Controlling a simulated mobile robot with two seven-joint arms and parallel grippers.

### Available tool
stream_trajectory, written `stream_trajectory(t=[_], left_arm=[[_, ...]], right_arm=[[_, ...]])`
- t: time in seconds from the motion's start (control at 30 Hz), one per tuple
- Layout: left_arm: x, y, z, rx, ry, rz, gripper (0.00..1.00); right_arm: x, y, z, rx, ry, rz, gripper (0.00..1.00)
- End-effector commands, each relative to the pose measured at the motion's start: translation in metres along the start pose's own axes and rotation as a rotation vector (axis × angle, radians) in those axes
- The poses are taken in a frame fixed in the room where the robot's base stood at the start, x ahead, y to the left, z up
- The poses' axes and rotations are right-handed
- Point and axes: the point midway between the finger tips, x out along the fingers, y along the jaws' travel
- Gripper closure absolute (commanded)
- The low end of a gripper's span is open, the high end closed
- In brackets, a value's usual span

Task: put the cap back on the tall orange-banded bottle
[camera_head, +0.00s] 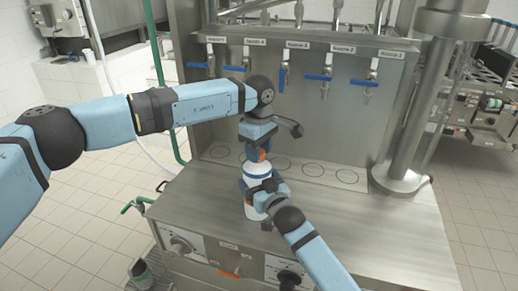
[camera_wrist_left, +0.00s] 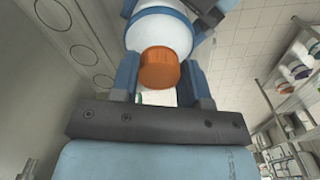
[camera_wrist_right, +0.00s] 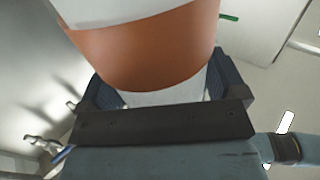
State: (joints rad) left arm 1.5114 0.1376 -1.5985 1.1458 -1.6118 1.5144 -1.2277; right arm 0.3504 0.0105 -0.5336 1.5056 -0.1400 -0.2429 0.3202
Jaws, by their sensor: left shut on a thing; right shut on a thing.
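The bottle (camera_head: 256,170) is white with a blue band near its top in the head view. It stands upright on the steel counter, and its wide orange band (camera_wrist_right: 150,50) shows in the right wrist view. The orange cap (camera_wrist_left: 160,68) is at the bottle's top, between the fingers of my left gripper (camera_wrist_left: 160,82), which is shut on it from above. Cap and bottle top look in line and touching; whether the cap is fully seated I cannot tell. My right gripper (camera_head: 264,192) is shut around the bottle's body from the front right and hides part of it.
Behind the bottle is the filler's steel back panel with several blue-handled taps (camera_head: 283,78) and a row of ring marks (camera_head: 313,169) below. A steel column (camera_head: 418,130) stands at the right. The counter's right part (camera_head: 370,235) is clear.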

Motion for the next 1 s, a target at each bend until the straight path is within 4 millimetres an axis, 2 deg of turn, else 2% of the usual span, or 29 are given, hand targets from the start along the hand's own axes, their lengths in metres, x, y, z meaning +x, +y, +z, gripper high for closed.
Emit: stream_trajectory(t=[0.13, 0.17, 0.27, 0.3, 0.57, 0.67, 0.77, 1.0], left_arm=[[-0.001, 0.0, 0.0, 0.007, 0.0, 0.002, 0.8], [-0.001, 0.0, 0.0, 0.006, 0.0, 0.002, 0.56], [-0.001, 0.0, 0.0, 0.005, 0.0, 0.002, 0.33], [-0.001, 0.0, 0.0, 0.005, 0.0, 0.001, 0.28], [-0.001, 0.0, 0.0, 0.004, 0.0, 0.001, 0.28], [-0.008, 0.0, 0.0, 0.004, 0.001, 0.001, 0.28], [-0.022, 0.001, 0.0, 0.004, 0.001, 0.003, 0.28], [-0.074, 0.0, 0.0, 0.004, 0.002, 0.004, 0.28]], right_arm=[[-0.001, 0.0, 0.003, 0.0, -0.005, 0.0, 0.76], [-0.001, 0.0, 0.003, 0.0, -0.005, 0.0, 0.76], [-0.001, 0.0, 0.003, 0.0, -0.005, 0.0, 0.76], [-0.001, 0.0, 0.003, 0.0, -0.005, 0.0, 0.76], [-0.001, 0.0, 0.003, 0.0, -0.005, 0.0, 0.76], [-0.001, 0.0, 0.003, 0.0, -0.005, 0.0, 0.76], [-0.001, 0.0, 0.003, 0.0, -0.005, 0.0, 0.76], [-0.001, 0.0, 0.003, 0.0, -0.005, 0.0, 0.76]])
